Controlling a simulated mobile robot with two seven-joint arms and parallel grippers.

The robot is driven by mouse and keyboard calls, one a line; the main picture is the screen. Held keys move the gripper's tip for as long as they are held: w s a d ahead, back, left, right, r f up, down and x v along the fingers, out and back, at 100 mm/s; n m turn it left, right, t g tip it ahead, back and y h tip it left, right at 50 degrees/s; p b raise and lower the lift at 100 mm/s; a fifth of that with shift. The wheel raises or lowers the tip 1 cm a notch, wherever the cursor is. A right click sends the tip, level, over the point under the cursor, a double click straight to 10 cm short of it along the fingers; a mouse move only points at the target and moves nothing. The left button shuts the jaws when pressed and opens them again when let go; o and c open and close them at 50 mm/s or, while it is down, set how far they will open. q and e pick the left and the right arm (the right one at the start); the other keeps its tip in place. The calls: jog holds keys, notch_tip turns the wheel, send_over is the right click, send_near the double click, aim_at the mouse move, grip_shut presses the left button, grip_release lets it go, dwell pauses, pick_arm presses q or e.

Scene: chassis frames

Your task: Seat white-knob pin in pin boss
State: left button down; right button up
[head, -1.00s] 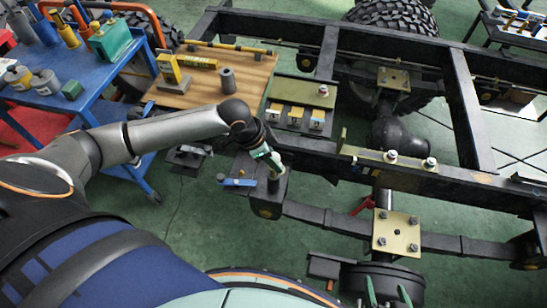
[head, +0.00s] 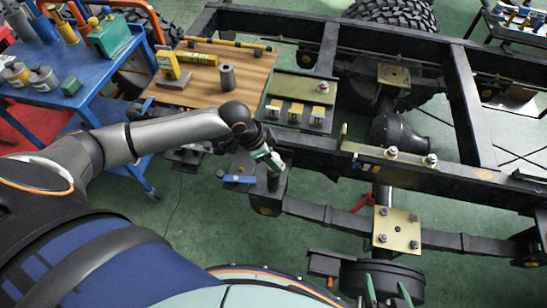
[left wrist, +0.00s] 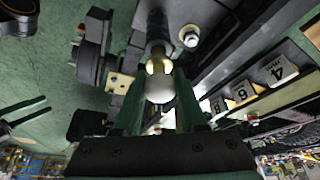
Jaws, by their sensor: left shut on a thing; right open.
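My left gripper (head: 273,160) is over the near left corner of the chassis frame, just above a dark upright cylinder that looks like the pin boss (head: 274,182). In the left wrist view my left gripper (left wrist: 158,100) is shut on the white knob of the pin (left wrist: 160,88), one finger on each side. A brass-coloured collar shows beyond the knob, in line with a dark cylindrical part. The pin's tip is hidden, so I cannot tell how deep it sits. My right gripper (head: 388,292) is open and empty at the bottom of the head view.
A rack of numbered blocks (head: 299,114) stands beside the frame near my left gripper. A blue-handled part (head: 238,179) sticks out left of the boss. A wooden-topped table (head: 250,75) and a blue cart (head: 90,85) stand behind. Chassis rails (head: 420,178) run to the right.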

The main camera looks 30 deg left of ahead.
aim_at(276, 155)
pick_arm(q)
jog(key=shift+f+b, duration=0.35)
jog(key=shift+f, duration=0.6)
dwell(0.4)
jog(key=shift+c, duration=1.9)
grip_release()
jog(key=shift+r, duration=0.15)
jog(key=shift+r+p, duration=1.35)
jog(key=shift+p, duration=0.75)
notch_tip(276, 155, up, 2)
jog(key=shift+r+p, duration=0.25)
jog(key=shift+p, duration=0.7)
jog(key=shift+r, duration=1.25)
